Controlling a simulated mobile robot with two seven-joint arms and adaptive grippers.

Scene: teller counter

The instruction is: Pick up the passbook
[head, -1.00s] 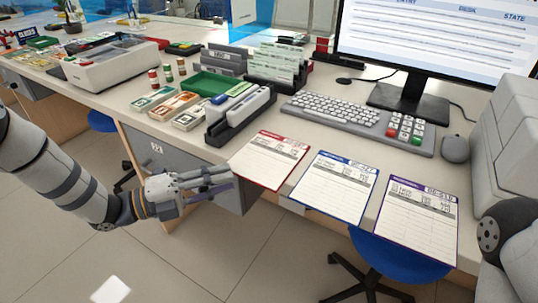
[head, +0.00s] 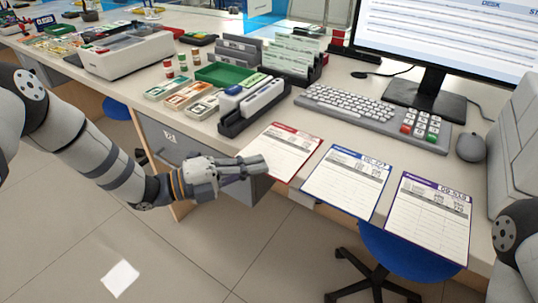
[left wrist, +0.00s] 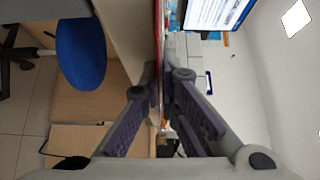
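Three flat sheets or thin booklets lie along the counter's front edge: red-edged (head: 285,146), blue-edged (head: 347,182) and purple-edged (head: 430,218). Their printing is too small for me to tell which is the passbook. My left gripper (head: 263,164) is at the near left edge of the red-edged one and overlaps it in the head view. My right gripper is out of view.
A card holder (head: 250,105) stands behind the red-edged sheet. The keyboard (head: 350,108), monitor stand (head: 420,98) and mouse (head: 471,147) are farther back. A blue chair (head: 415,255) is below the counter. The floor in front of the counter's left part is free.

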